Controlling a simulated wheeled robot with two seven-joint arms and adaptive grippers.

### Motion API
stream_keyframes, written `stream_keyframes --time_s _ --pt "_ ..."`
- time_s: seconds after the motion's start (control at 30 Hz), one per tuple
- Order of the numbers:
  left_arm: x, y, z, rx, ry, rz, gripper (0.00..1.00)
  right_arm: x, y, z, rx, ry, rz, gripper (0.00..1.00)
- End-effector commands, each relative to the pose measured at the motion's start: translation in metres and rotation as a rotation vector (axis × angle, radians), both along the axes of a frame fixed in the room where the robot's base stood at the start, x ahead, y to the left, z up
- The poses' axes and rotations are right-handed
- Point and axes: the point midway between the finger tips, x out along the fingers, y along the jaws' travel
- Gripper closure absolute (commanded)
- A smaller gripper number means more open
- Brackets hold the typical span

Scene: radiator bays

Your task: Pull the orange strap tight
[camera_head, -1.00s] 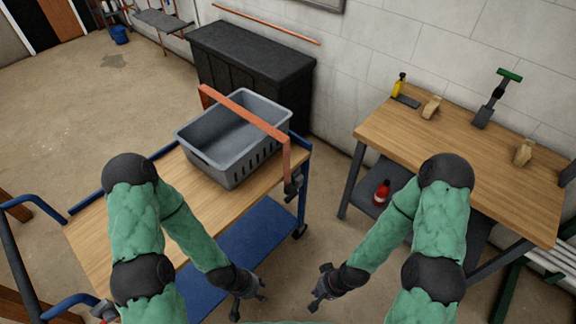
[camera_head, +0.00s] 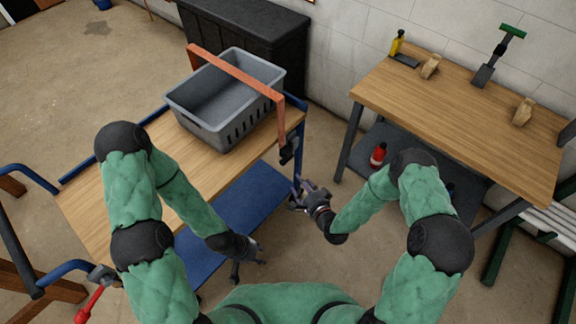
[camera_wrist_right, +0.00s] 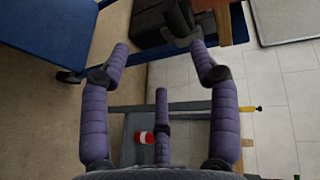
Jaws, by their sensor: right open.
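The orange strap (camera_head: 240,72) runs over the grey crate (camera_head: 205,127) on the wooden-topped cart (camera_head: 100,205). Its right end hangs down past the cart's edge to a dark buckle (camera_head: 288,152). My right gripper (camera_head: 298,196) is open and empty, just below the buckle and apart from it. In the right wrist view its spread fingers (camera_wrist_right: 160,65) show, with a dark piece beyond them that I cannot identify for certain. My left gripper (camera_head: 249,272) looks open and empty, low beside the cart's blue lower shelf (camera_head: 240,205).
A black cabinet (camera_head: 250,30) stands behind the cart. A red-handled item (camera_head: 90,304) is at lower left.

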Motion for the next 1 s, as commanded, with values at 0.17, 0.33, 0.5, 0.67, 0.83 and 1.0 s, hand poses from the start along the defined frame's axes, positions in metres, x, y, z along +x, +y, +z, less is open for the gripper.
stream_keyframes --time_s 0.17,0.33,0.5,0.67,0.83,1.0 --pt "0.000 0.000 -0.002 0.000 0.000 0.000 0.60 0.006 0.004 0.008 0.070 -0.042 -0.011 0.39" --pt "0.000 0.000 -0.007 0.000 0.000 0.000 0.60 0.024 0.012 0.004 0.070 -0.045 -0.010 0.39" --pt "0.000 0.000 -0.015 0.000 0.000 0.000 0.60 0.050 0.025 -0.003 0.069 -0.043 -0.009 0.39" --pt "0.000 0.000 -0.021 0.000 0.000 0.000 0.60 0.074 0.036 -0.007 0.068 -0.042 -0.010 0.39" --pt "0.000 0.000 -0.025 0.000 0.000 0.000 0.60 0.091 0.044 -0.011 0.069 -0.041 -0.011 0.39" --pt "0.000 0.000 -0.026 0.000 0.000 0.000 0.60 0.099 0.047 -0.012 0.068 -0.040 -0.012 0.39"
